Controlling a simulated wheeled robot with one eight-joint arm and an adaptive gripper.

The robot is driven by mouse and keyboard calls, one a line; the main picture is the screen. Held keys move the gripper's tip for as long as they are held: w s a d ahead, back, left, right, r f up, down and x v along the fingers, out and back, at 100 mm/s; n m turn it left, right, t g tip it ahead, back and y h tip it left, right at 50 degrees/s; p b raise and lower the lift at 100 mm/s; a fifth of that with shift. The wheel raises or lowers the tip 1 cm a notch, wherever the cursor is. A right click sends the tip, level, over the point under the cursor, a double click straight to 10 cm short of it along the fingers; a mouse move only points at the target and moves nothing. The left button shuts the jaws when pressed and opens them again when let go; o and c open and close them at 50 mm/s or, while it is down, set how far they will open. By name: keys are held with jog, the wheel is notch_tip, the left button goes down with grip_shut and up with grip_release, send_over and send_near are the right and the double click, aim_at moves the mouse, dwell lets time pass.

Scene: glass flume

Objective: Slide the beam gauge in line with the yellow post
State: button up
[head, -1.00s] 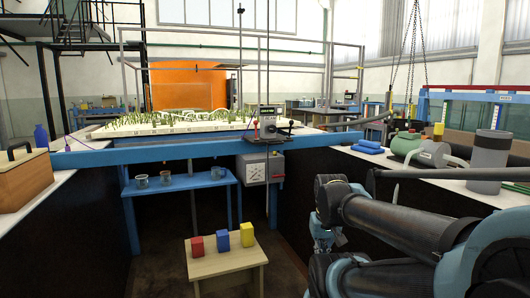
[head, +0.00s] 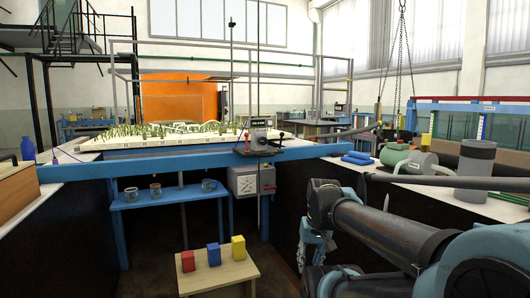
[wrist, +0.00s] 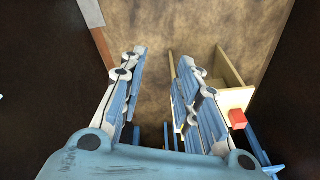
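The beam gauge (head: 258,138) sits on the long blue beam (head: 200,164) in the head view. It has a small display, red-tipped levers, thin upright rods and a grey dial box (head: 251,180) hanging below. A yellow upright block (head: 238,248), which I take as the yellow post, stands on a small wooden stool (head: 222,277) in front of the beam. The gauge appears a little right of it. My gripper (wrist: 162,58) is open and empty, pointing down at the floor in the wrist view. In the head view it hangs low, apart from the gauge.
A red block (head: 188,261) and a blue block (head: 214,254) share the stool. A blue bench (head: 171,197) with cups stands under the beam. The right counter (head: 400,188) holds a green vessel (head: 395,153) and a grey cylinder (head: 475,170). A wooden box (head: 16,188) is at left.

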jog(key=w+a+r+m+t+y, duration=0.1)
jog(key=w+a+r+m+y, duration=0.2)
jog(key=w+r, duration=0.5)
jog(key=w+a+r+m+y, duration=0.15)
jog(key=w+r+y, duration=0.35)
jog(key=w, duration=0.5)
jog(key=w+d+r+m+t+y, duration=0.1)
jog(key=w+d+r+t+y, duration=0.15)
jog(key=w+d+r, duration=0.4)
jog(key=w+d+r+m+t+y, duration=0.1)
jog(key=w+d+r+y, duration=0.2)
jog(key=w+r, duration=0.65)
jog(key=x, duration=0.6)
jog(key=w+f+x, duration=0.1)
jog(key=x, duration=0.5)
jog(key=w+d+x, duration=0.1)
jog(key=x, duration=0.5)
jog(key=shift+f, duration=0.25)
grip_shut()
